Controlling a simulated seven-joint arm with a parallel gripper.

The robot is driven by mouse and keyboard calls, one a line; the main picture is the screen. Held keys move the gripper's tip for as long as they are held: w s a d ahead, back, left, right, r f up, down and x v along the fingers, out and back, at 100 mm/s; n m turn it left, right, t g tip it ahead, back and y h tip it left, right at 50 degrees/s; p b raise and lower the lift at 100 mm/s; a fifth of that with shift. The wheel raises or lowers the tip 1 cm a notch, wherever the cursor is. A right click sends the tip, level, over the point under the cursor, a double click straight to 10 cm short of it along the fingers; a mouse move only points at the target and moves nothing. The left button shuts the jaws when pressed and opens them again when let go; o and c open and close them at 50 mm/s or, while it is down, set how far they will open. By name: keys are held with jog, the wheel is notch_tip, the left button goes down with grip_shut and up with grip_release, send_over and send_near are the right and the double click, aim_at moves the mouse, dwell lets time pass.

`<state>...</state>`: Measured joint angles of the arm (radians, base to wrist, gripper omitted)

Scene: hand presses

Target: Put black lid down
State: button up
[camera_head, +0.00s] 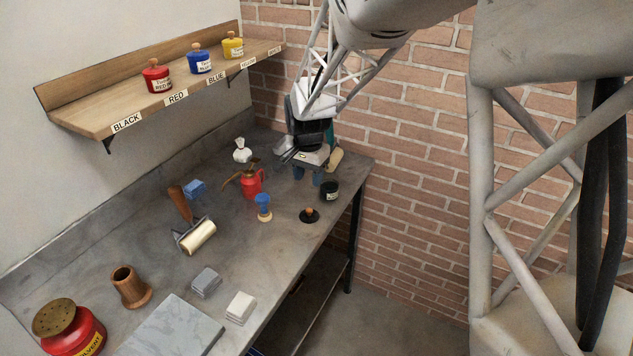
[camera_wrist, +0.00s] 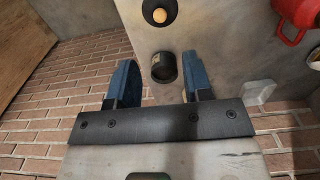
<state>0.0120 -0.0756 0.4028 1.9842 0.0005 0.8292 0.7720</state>
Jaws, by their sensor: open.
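The black lid (camera_head: 309,215), with an orange-brown knob, lies knob up on the bench near its right edge. It also shows at the top of the wrist view (camera_wrist: 158,12). The open black jar (camera_head: 329,190) stands upright behind it on the bench, without a lid; in the wrist view the jar (camera_wrist: 163,68) appears between my blue fingers. My gripper (camera_head: 308,179) is open and empty, beyond the lid and left of the jar in the head view. Both fingers (camera_wrist: 160,80) show apart in the wrist view, and neither touches the lid.
A red oil can (camera_head: 250,184) and a blue-handled stamp (camera_head: 263,207) stand left of the lid. The shelf (camera_head: 100,100) holds red, blue and yellow jars; its BLACK place is bare. A brick wall (camera_head: 420,150) lies beyond the bench's right edge.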

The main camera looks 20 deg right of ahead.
jog(key=s+r+n+t, duration=0.1)
jog(key=s+r+n, duration=0.1)
jog(key=s+r, duration=0.45)
jog(key=s+r+n, duration=0.2)
jog(key=s+r, duration=0.2)
jog(key=s, duration=0.5)
jog(key=s+r+n+t, duration=0.1)
jog(key=s+r+n, duration=0.2)
jog(key=s, duration=1.4)
jog(key=shift+s+a+n+t, duration=0.15)
jog(key=shift+n+t, duration=0.15)
jog(key=shift+n, duration=0.6)
